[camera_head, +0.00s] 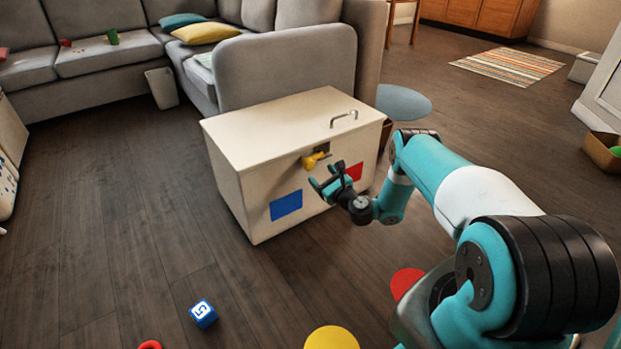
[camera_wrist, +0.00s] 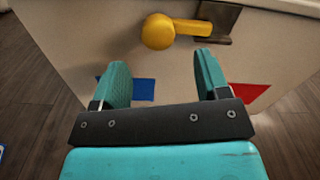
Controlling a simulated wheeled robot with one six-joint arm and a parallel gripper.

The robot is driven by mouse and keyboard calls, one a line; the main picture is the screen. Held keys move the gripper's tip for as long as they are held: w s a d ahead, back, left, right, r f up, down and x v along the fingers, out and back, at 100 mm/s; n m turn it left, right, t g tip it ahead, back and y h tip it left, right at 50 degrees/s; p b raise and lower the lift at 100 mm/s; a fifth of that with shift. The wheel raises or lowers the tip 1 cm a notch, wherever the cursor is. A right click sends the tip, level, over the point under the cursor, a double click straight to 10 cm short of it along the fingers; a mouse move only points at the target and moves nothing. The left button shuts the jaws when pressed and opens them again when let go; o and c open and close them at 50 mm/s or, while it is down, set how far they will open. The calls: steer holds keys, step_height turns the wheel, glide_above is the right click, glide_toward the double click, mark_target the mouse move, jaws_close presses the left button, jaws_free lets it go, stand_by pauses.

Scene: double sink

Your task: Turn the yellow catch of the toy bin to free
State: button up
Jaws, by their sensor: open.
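The toy bin (camera_head: 245,135) is a cream box with a shut lid and a metal handle on top. Its yellow catch (camera_head: 314,159) sits on the front face just under the lid edge. In the wrist view the catch (camera_wrist: 178,29) has a round knob at the left and an arm running right to a dark metal plate (camera_wrist: 222,22). My gripper (camera_head: 332,181) is open and empty, in front of the bin and a little below the catch. In the wrist view its two teal fingers (camera_wrist: 163,75) stand apart, with the catch beyond their tips, not between them.
The bin front bears a blue patch (camera_head: 286,205) and a red patch (camera_head: 355,171). A blue block (camera_head: 203,314) and a yellow disc (camera_head: 331,338) lie on the floor. A grey sofa (camera_head: 287,66) stands behind the bin.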

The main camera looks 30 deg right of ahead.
mark_target(310, 167)
steer(key=b, duration=0.4)
steer(key=shift+w+a+f, duration=0.15)
steer(key=shift+w+f, duration=0.2)
steer(key=shift+w+a+r+b, duration=0.15)
steer(key=shift+w+b, duration=0.5)
steer(key=shift+w, duration=0.8)
steer(key=shift+w+d+r+b, duration=0.1)
steer(key=shift+w+r+b, duration=0.15)
steer(key=shift+w+b, duration=0.8)
steer(key=shift+w+p, duration=0.4)
steer(key=c, duration=1.3)
steer(key=shift+a, duration=0.15)
